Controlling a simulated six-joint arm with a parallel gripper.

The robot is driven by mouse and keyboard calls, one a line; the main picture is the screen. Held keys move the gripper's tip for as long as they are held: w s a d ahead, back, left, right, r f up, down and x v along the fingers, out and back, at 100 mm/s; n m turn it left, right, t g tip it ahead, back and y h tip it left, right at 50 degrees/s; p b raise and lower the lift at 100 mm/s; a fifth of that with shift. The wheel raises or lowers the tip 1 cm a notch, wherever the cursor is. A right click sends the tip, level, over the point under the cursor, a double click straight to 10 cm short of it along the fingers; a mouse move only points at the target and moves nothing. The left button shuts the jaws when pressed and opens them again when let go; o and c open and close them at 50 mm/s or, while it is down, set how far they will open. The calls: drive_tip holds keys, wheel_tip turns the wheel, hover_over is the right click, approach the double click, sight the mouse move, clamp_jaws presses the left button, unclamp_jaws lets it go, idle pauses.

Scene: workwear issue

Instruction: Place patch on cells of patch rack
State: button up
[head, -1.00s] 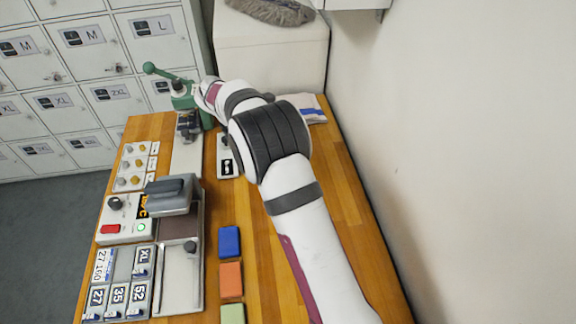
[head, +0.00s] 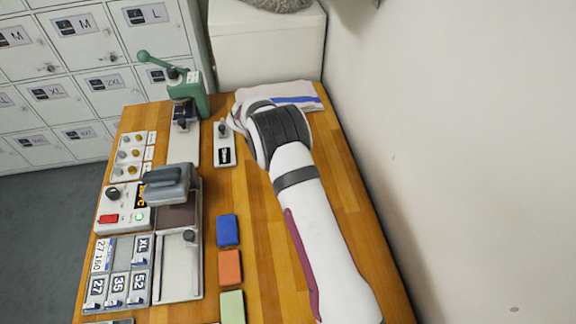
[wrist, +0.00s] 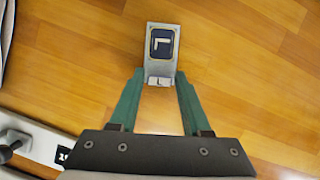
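A patch (wrist: 161,43) with a dark face and a pale L-like mark, on a grey holder, shows in the wrist view. My gripper (wrist: 160,78) has its two green fingers closed against both sides of the holder's near end, with bare wood behind. In the head view the gripper and this patch are hidden behind my arm. The patch rack (head: 122,253) is at the lower left of the bench. Its near row holds patches marked 27 (head: 97,288), 35 (head: 118,286) and 52 (head: 139,283). An XL patch (head: 143,247) is in the far row, beside a blank grey cell.
A heat press (head: 172,185) and a control box (head: 124,219) stand beyond the rack. A green lever press (head: 188,95) is at the back. Blue (head: 228,230), orange (head: 229,267) and pale green (head: 232,306) blocks line the middle. A folded cloth (head: 300,97) lies at the back right.

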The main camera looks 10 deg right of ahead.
clamp_jaws()
drive_tip(key=shift+r, duration=0.15)
drive_tip(key=shift+r, duration=0.3)
drive_tip(key=r, duration=0.2)
drive_tip(key=d+r, duration=0.1)
drive_tip(key=r, duration=0.1)
drive_tip(key=shift+s, duration=0.25)
drive_tip(key=s+d+r, duration=0.5)
drive_tip(key=d+r, duration=0.1)
drive_tip(key=d, duration=0.3)
drive_tip(key=s+a+r+m+g+y, duration=0.2)
drive_tip(key=s+a+r+m+g, duration=0.1)
drive_tip(key=s+r+m, duration=0.3)
drive_tip(key=s+a+r+m+g+y, duration=0.2)
drive_tip(key=s+a+r+m, duration=0.3)
drive_tip(key=r+m, duration=0.6)
drive_tip(key=s+m, duration=0.1)
drive_tip(key=m, duration=0.3)
drive_tip(key=shift+g, duration=0.4)
